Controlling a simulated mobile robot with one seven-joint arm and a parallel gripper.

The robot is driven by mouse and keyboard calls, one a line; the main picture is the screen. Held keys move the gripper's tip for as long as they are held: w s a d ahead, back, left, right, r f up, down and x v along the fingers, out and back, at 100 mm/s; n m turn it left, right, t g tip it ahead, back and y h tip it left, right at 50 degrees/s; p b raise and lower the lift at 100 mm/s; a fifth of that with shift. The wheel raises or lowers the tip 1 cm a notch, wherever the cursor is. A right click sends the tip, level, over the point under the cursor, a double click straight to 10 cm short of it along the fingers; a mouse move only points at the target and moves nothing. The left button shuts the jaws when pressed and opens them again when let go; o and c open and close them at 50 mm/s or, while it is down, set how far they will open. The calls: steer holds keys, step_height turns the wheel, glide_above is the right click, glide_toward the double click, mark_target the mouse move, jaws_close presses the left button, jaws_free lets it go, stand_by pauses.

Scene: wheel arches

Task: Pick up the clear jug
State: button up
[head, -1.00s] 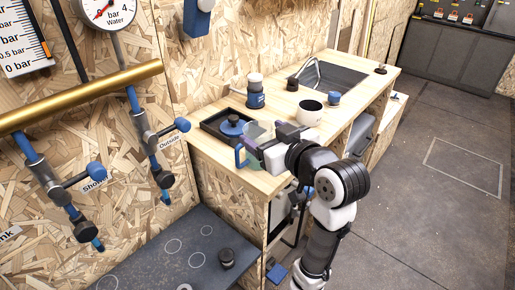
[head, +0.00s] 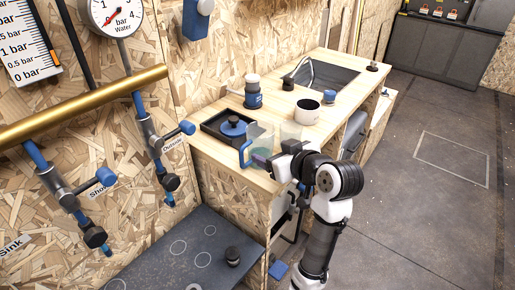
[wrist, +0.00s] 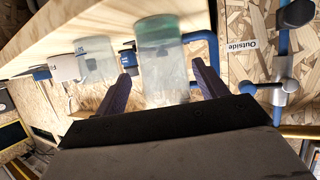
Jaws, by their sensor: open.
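The clear jug (head: 262,135) stands on the wooden worktop near its front left corner, with its blue handle (head: 244,153) toward the left. My gripper (head: 268,160) is low at the front edge, beside the jug. In the wrist view the jug (wrist: 163,62) shows between the two open fingers (wrist: 161,75), with its handle at the right. The fingers look apart from its sides; whether the jug reaches fully between them I cannot tell. My gripper hides the jug's lower part in the head view.
A second clear vessel (head: 290,132) stands close to the jug's right. A black tray (head: 211,127) with a blue-lidded thing (head: 233,127) is behind left.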

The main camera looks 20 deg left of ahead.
mark_target(268, 151)
steer(key=shift+p+x, duration=0.8)
steer(key=shift+x, duration=1.9)
steer(key=shift+s+a, duration=0.1)
steer(key=shift+c, duration=0.4)
steer(key=c, duration=0.7)
